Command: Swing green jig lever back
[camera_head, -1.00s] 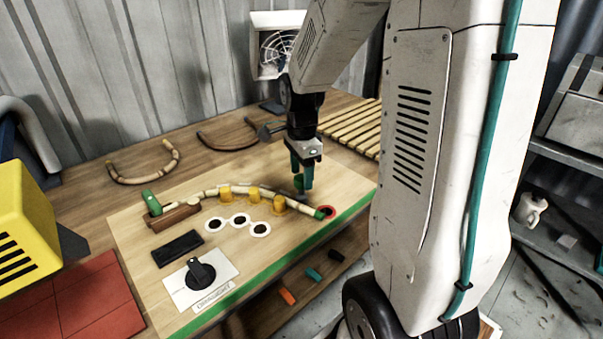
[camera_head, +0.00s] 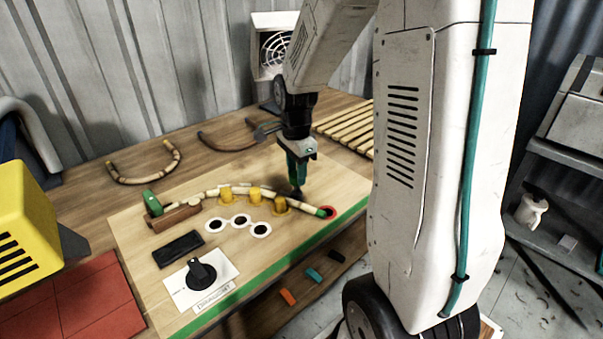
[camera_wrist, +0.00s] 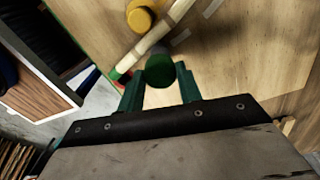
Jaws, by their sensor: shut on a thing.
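The green knob of the jig lever (camera_wrist: 160,70) shows between the two green fingers of my gripper (camera_wrist: 160,92) in the wrist view. My gripper is shut on it, and its fingers (camera_head: 297,182) point down over the jig board (camera_head: 345,190) in the head view. There the fingers mostly hide the lever. A pale rattan pole (camera_head: 240,189) lies curved along yellow pegs (camera_head: 254,195), just beside the knob in the wrist view. Its green tip (camera_head: 321,212) lies by a red ring (camera_head: 330,211). A green clamp handle (camera_head: 152,203) stands at its left end.
A black dial (camera_head: 200,273) on a white plate and a black pad (camera_head: 178,248) are on the board's front left. White-ringed holes (camera_head: 240,220) lie before the pegs. Bent rattan pieces (camera_head: 146,165) and a slatted rack (camera_head: 348,124) lie behind. A yellow box (camera_head: 22,215) stands left.

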